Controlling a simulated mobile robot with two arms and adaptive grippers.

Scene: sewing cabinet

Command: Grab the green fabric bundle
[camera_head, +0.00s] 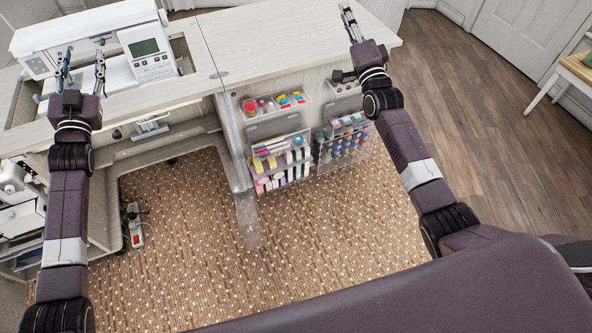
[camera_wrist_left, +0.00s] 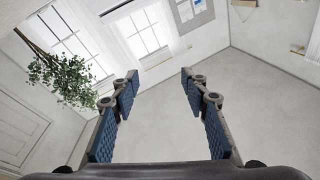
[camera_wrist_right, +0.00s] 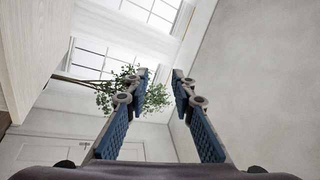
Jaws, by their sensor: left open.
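Clear organizers on the cabinet front hold small coloured rolls and bundles (camera_head: 283,172) in the head view. They are too small for me to single out the green fabric bundle with certainty. My left gripper (camera_head: 83,58) is open and empty, pointing up in front of the sewing machine; its parted fingers show in the left wrist view (camera_wrist_left: 160,80). My right gripper (camera_head: 349,18) is over the right end of the tabletop, above and beyond the organizers. Its fingers are apart with nothing between them in the right wrist view (camera_wrist_right: 160,78).
The white sewing machine (camera_head: 130,62) stands on the left of the cabinet top (camera_head: 285,40). A foot pedal (camera_head: 134,226) lies on the patterned rug (camera_head: 190,220) below. A small wooden table (camera_head: 578,68) stands at the far right. Open floor (camera_head: 470,120) lies right of the cabinet.

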